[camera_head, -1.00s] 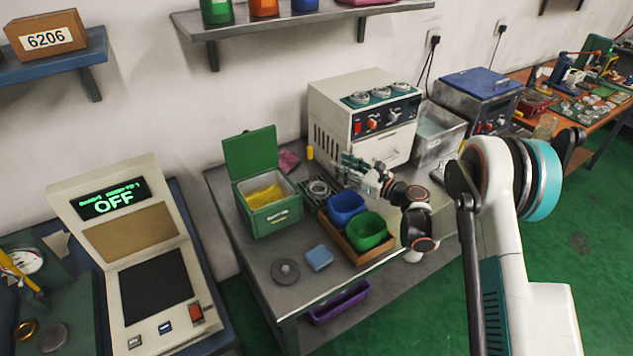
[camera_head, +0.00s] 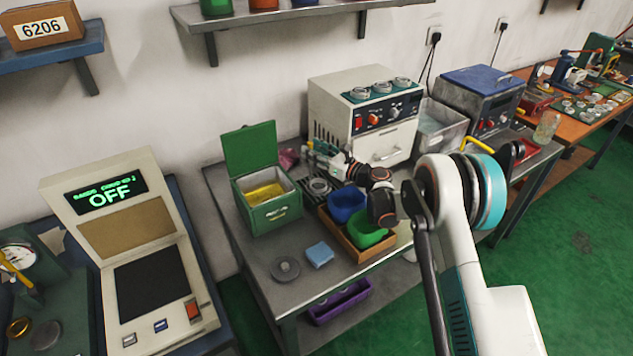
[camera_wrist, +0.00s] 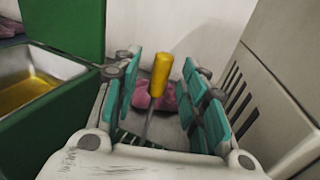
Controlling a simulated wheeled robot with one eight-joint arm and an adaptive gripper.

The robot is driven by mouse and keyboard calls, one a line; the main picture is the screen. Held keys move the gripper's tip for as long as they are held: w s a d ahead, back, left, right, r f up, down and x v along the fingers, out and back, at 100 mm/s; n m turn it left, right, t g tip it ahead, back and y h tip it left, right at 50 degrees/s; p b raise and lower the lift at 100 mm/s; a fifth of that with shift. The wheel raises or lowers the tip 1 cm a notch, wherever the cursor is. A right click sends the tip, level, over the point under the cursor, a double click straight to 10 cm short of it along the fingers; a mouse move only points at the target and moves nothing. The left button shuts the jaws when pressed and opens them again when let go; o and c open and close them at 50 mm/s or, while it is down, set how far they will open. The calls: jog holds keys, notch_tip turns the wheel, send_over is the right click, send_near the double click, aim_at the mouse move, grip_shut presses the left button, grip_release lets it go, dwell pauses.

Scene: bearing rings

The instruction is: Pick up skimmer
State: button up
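The skimmer shows in the wrist view as an upright yellow handle (camera_wrist: 161,75) on a thin metal shaft. My gripper (camera_wrist: 162,82) is open, with one teal-padded finger on each side of the handle. I see a gap between the handle and each finger. The skimmer's lower end is not clear. In the head view my gripper (camera_head: 315,153) is at the back of the grey bench, between the green box and the cream machine. It largely hides the skimmer there.
The open green box (camera_head: 272,215) with yellow liquid is left of my gripper; the cream machine (camera_head: 330,105) is close on the right. A pink cloth (camera_wrist: 152,97) lies behind the handle. Blue (camera_head: 346,206) and green (camera_head: 366,237) bins sit in front. The wall is behind.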

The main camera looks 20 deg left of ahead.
jog(key=shift+x, duration=1.05)
grip_shut()
